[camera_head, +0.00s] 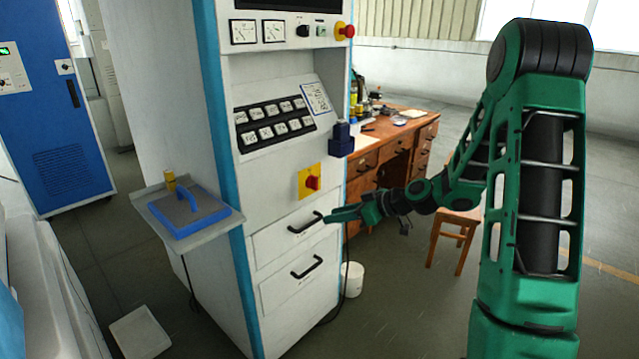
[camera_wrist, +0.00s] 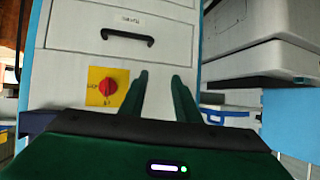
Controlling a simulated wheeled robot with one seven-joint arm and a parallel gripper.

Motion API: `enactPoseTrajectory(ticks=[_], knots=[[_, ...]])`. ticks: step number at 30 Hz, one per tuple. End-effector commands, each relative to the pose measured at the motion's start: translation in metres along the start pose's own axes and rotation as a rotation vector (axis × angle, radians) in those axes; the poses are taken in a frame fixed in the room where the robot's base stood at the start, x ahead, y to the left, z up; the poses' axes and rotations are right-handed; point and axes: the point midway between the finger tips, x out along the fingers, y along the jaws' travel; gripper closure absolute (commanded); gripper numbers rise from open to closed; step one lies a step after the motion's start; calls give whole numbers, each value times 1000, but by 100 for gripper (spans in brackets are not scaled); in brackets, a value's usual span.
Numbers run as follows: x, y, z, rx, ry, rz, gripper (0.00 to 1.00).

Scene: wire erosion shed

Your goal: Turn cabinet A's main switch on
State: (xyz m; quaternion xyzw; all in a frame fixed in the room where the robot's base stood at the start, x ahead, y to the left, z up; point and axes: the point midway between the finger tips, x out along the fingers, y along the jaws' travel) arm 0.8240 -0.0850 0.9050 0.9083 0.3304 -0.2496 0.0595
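A red rotary switch (camera_head: 313,183) sits on a yellow plate (camera_head: 304,179) on the front of the tall white and blue cabinet (camera_head: 285,190). In the wrist view the red knob (camera_wrist: 108,87) is left of my fingers on its yellow plate (camera_wrist: 95,74). Small marks beside it are too blurred to read surely, and I cannot tell its position. My gripper (camera_head: 328,217) is in front of the cabinet, below and right of the switch, near the upper drawer handle. In the wrist view its fingers (camera_wrist: 161,76) are apart with nothing between them. No label identifying cabinet A is legible.
Two drawers with black handles (camera_head: 305,223) (camera_head: 307,267) are below the switch. A dark blue block (camera_head: 342,139) juts out at the cabinet's right edge. A wooden desk (camera_head: 395,142) and stool (camera_head: 450,225) stand behind my arm.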

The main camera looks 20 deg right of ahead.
Motion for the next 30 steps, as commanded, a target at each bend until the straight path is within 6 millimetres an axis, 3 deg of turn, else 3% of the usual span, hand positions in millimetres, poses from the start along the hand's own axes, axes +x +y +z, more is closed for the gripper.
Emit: enactPoseTrajectory(ticks=[5,13,20,30], knots=[[16,38,-19,-18,240,55,71],[8,89,-34,-5,481,187,71],[8,100,-39,-2,523,219,71],[54,110,-65,-4,521,215,71]])
